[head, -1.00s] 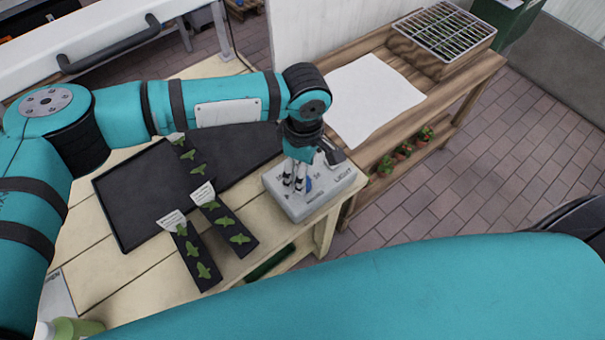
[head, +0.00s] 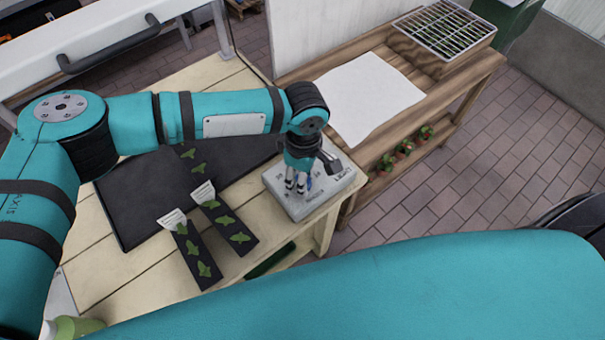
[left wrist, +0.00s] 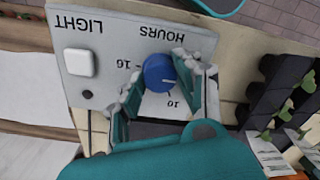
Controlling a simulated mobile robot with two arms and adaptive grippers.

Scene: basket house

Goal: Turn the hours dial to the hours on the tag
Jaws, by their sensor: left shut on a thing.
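The grey control box (head: 325,196) sits at the right end of the table, marked LIGHT and HOURS. Its blue hours dial (left wrist: 159,72) shows in the left wrist view, with printed numbers such as 16 and 10 around it. My left gripper (head: 297,186) points down over the box, its fingers closed on either side of the dial. In the left wrist view part of the dial's edge and scale is hidden by the fingers. White tags (head: 171,219) stand on the seedling strips; their writing is too small to read. My right gripper is out of view.
A white light button (left wrist: 79,63) is on the box beside the dial. Black seedling strips (head: 190,250) and a dark tray (head: 130,200) lie on the table left of the box. A wooden bench (head: 440,95) with a white sheet stands behind it.

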